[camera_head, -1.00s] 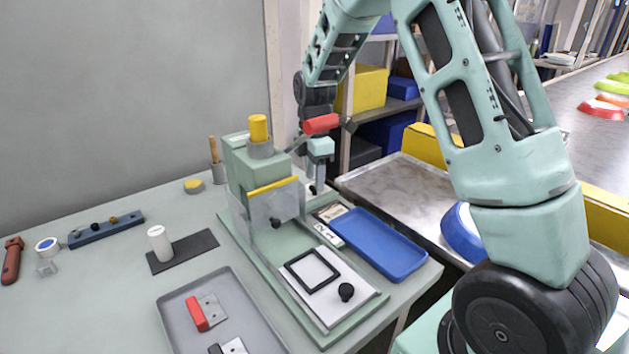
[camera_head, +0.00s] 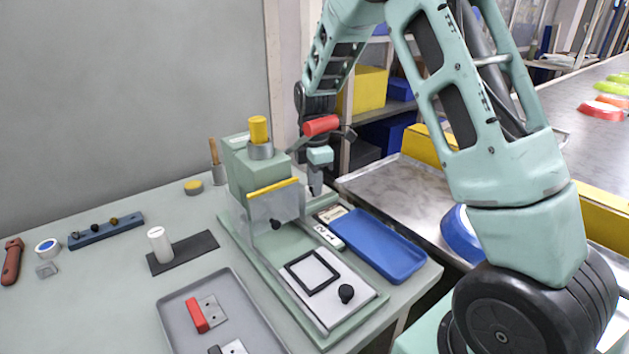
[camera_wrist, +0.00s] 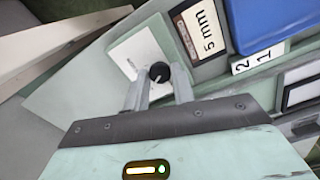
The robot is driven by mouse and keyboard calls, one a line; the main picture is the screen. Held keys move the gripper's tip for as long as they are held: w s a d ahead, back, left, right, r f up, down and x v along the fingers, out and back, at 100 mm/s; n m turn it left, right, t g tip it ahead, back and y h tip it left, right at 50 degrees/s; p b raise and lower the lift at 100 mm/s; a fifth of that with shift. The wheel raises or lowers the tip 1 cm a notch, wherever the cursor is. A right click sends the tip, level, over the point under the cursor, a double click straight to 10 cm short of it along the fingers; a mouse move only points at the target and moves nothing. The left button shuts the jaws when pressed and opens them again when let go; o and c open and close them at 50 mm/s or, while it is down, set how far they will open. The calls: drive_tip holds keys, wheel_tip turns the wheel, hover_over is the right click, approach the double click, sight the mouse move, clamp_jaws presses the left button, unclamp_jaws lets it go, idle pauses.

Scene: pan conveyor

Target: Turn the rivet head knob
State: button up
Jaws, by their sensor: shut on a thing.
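A round black knob (camera_wrist: 159,72) shows in the wrist view on a white plate (camera_wrist: 138,50). My gripper (camera_wrist: 160,82) has its two grey fingers on either side of the knob and is shut on it. In the head view my gripper (camera_head: 316,188) is low at the right side of the pale green machine (camera_head: 246,170), and the knob it holds is hidden there. The machine has a yellow cylinder (camera_head: 259,130) on top, a red handle (camera_head: 321,125), and a clear guard (camera_head: 270,205) with a yellow edge and its own black knob (camera_head: 276,225).
A blue tray (camera_head: 375,246) and number labels (camera_head: 328,236) lie close to my gripper. A "5 mm" label (camera_wrist: 200,28) shows beside the knob. A white plate with a black frame (camera_head: 312,272) and another black knob (camera_head: 347,293) is in front. A grey tray (camera_head: 240,300) lies left.

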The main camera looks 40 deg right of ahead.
drive_tip(key=m+p, duration=0.3)
drive_tip(key=m, duration=0.3)
drive_tip(key=shift+r, duration=0.15)
drive_tip(key=m+p, duration=0.2)
drive_tip(key=m, duration=0.3)
drive_tip(key=shift+m+p, duration=0.3)
drive_tip(key=shift+m, duration=0.1)
drive_tip(key=o, duration=1)
wheel_tip(320, 180, up, 17)
drive_tip(key=shift+r, duration=0.1)
idle(0.6)
